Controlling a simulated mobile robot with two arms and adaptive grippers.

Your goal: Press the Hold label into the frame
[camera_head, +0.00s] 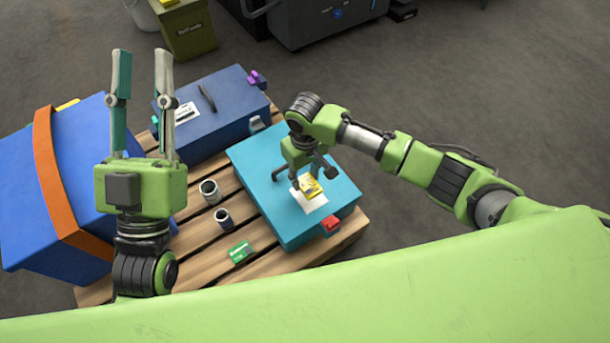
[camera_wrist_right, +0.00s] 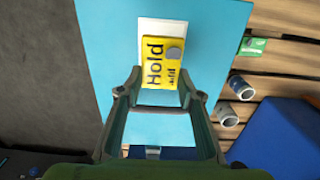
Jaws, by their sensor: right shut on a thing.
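The yellow Hold label (camera_head: 313,187) is over the white frame (camera_head: 314,203) on top of the turquoise box (camera_head: 270,205). In the right wrist view the label (camera_wrist_right: 155,62) reads "Hold" and has a grey round spot. It covers much of the white frame (camera_wrist_right: 162,25), whose upper part shows beyond it. I cannot tell whether the label touches the frame. My right gripper (camera_head: 307,178) is shut on the label; its fingertips (camera_wrist_right: 160,82) sit at the label's two sides. My left gripper (camera_head: 142,58) is open and empty, raised at the left.
The turquoise box stands on a wooden pallet (camera_head: 185,237) with a red latch (camera_head: 331,223). Two small cans (camera_head: 210,191) (camera_head: 223,218) and a green card (camera_head: 240,252) lie left of it. A dark blue case (camera_head: 222,108) and a large blue box (camera_head: 30,210) stand further left.

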